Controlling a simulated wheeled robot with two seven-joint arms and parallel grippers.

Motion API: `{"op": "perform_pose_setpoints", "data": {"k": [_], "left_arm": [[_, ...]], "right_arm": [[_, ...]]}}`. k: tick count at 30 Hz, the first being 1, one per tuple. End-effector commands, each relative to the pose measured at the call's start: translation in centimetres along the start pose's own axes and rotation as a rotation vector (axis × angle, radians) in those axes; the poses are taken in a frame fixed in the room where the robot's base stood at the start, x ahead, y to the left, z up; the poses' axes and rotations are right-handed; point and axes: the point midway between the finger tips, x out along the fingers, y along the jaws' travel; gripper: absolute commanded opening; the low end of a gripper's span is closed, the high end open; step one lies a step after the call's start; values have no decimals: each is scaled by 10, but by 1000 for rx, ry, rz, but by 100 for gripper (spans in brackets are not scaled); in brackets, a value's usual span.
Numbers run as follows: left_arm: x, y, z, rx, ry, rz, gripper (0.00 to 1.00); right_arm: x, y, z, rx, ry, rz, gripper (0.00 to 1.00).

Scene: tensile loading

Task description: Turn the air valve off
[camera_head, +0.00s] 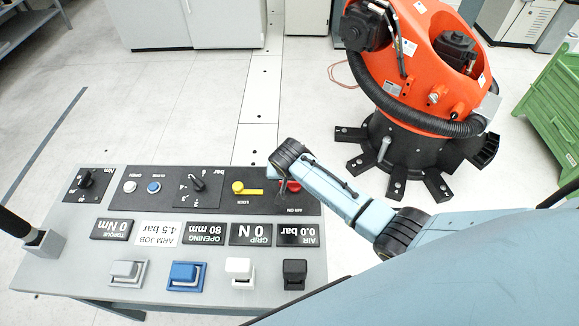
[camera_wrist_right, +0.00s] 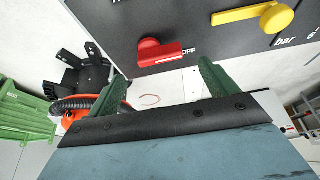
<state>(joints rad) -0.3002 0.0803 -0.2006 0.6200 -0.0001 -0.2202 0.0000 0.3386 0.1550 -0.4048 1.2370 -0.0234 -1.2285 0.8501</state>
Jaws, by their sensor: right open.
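The air valve is a red handle (camera_head: 290,186) at the right end of the black strip on the control panel, partly hidden by my right arm in the head view. In the right wrist view the red handle (camera_wrist_right: 160,53) lies level, its narrow end pointing right toward the word OFF. My right gripper (camera_wrist_right: 162,86) is open, with its two green fingers apart just below the handle and nothing between them. In the head view the right gripper (camera_head: 276,172) is at the panel's far edge beside the valve. The AIR display (camera_head: 298,233) reads 0.0 bar. My left gripper is not in view.
A yellow lever (camera_head: 246,190) sits beside the valve, then a black bar knob (camera_head: 198,184). An orange robot (camera_head: 420,60) on a black base stands behind, with a green crate (camera_head: 555,110) at right.

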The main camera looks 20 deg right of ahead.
Motion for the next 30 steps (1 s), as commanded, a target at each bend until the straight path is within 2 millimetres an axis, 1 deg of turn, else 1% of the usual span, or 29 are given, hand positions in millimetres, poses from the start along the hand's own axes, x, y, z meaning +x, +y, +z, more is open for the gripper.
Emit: {"op": "perform_pose_setpoints", "data": {"k": [1, 6, 12, 15, 18, 30], "left_arm": [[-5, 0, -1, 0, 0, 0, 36], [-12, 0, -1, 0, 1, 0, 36], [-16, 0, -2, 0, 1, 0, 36], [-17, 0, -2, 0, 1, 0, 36], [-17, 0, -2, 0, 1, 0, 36], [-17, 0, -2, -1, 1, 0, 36]], "right_arm": [[-12, 0, 0, 0, 1, -2, 85], [-43, 0, -1, 0, 1, -2, 85], [-71, 0, 0, 1, 0, -1, 85], [-78, 0, 0, 1, 0, 0, 85], [-81, 0, 0, 1, 0, 0, 85], [-82, 0, 0, 1, 0, 0, 85]]}}
